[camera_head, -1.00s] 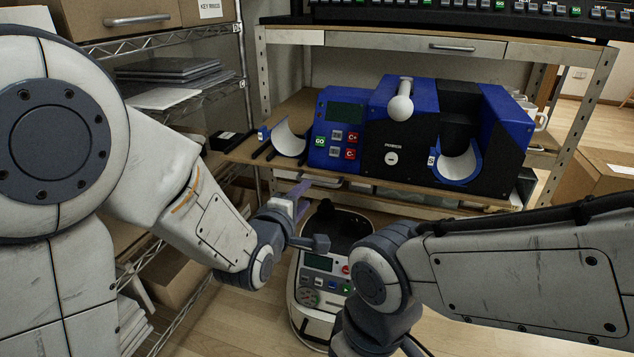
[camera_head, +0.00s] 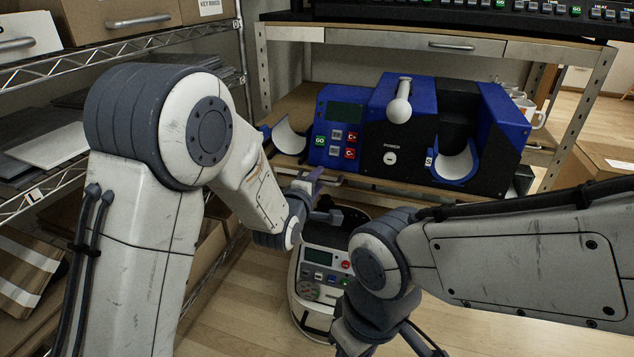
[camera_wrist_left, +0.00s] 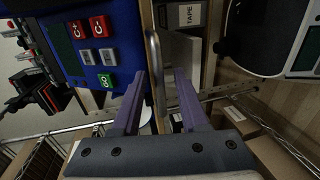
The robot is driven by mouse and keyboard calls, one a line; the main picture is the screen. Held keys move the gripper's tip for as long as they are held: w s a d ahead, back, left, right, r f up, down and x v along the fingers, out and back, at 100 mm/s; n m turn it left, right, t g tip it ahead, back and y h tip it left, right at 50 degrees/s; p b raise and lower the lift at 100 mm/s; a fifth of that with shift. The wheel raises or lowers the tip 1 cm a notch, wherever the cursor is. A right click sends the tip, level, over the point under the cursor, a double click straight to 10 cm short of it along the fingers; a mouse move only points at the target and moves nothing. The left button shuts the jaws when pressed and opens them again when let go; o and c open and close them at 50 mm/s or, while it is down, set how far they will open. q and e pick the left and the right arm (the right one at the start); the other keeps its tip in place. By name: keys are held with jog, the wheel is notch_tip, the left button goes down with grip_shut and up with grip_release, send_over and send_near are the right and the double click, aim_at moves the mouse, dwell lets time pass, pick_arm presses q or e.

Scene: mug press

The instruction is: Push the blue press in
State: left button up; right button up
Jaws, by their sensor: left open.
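The blue press (camera_head: 395,130) stands on the shelf. It has a white-knobbed handle (camera_head: 401,108), a button panel (camera_head: 338,125) at its left, and a pale curved cradle (camera_head: 455,160) at its right. A separate curved pale plate (camera_head: 289,136) with a blue end stands just left of the panel. My left gripper (camera_head: 316,178) is below and in front of the shelf edge, apart from the press. In the left wrist view its purple fingers (camera_wrist_left: 160,78) are open, with a pale metal bar visible between them and the panel (camera_wrist_left: 95,40) beyond. My right arm enters from the right; its gripper is hidden.
The wooden shelf edge (camera_head: 420,190) runs just below the press. Wire racks (camera_head: 130,45) stand at the left. A pale machine with buttons (camera_head: 320,275) sits below, in front of the shelf. Mugs (camera_head: 530,112) stand behind the press at the right.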

pick_arm(q)
grip_shut()
dwell(1.4)
